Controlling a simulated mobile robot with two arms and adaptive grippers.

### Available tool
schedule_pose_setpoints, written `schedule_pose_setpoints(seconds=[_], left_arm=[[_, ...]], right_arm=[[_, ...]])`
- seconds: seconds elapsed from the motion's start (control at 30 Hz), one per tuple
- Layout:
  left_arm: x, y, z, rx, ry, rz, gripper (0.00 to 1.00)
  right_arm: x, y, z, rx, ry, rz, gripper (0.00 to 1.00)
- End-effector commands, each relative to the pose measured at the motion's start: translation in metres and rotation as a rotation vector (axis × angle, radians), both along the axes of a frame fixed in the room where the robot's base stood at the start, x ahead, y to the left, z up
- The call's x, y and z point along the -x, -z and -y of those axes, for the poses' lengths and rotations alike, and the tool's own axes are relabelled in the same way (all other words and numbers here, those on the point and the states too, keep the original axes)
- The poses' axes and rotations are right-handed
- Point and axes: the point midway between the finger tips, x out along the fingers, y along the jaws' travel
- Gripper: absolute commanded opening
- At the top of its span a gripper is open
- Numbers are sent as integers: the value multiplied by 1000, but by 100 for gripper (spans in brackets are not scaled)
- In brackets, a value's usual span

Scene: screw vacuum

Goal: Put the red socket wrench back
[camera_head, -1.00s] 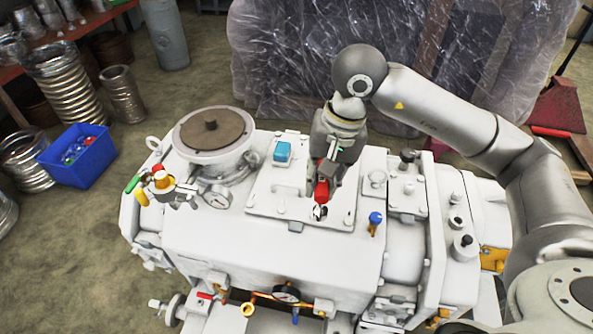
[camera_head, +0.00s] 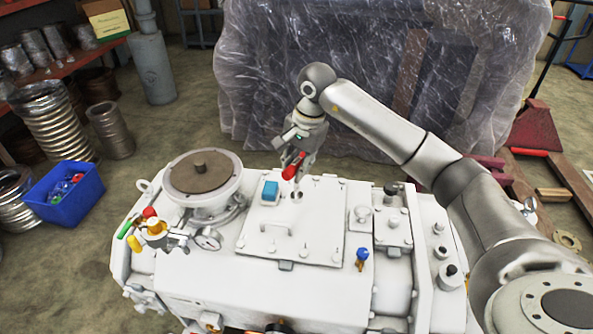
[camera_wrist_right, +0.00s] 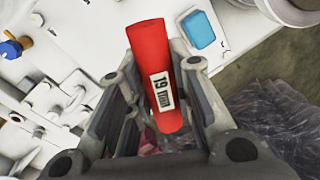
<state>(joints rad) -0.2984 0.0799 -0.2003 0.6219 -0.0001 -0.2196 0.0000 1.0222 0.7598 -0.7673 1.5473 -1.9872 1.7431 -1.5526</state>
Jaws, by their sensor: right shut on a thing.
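The red socket wrench (camera_head: 292,168) is held in my right gripper (camera_head: 296,160), above the top plate of the white vacuum pump (camera_head: 330,225). In the right wrist view the red handle (camera_wrist_right: 150,55) carries a white label reading 19 and lies between the fingers of the right gripper (camera_wrist_right: 160,100). My left gripper does not show.
A blue cap (camera_head: 270,190) sits on the plate beside the wrench. A round flange (camera_head: 200,172) stands to the left on the pump. A blue bin (camera_head: 64,200) with several coloured items stands on the floor at left. A plastic-wrapped load (camera_head: 380,70) stands behind.

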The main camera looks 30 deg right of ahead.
Motion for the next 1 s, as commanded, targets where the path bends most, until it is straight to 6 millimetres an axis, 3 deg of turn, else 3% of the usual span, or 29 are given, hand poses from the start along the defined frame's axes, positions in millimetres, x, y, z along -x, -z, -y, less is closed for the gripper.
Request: schedule_pose_setpoints(seconds=[0.3,0.5,0.97,1.0], left_arm=[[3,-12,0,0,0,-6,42],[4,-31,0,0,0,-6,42],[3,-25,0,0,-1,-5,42],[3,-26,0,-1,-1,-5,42]], right_arm=[[-20,25,10,0,1,0,0],[-19,49,10,-1,-1,-2,0],[-20,61,10,0,-1,4,0],[-20,60,10,0,-1,2,25]])
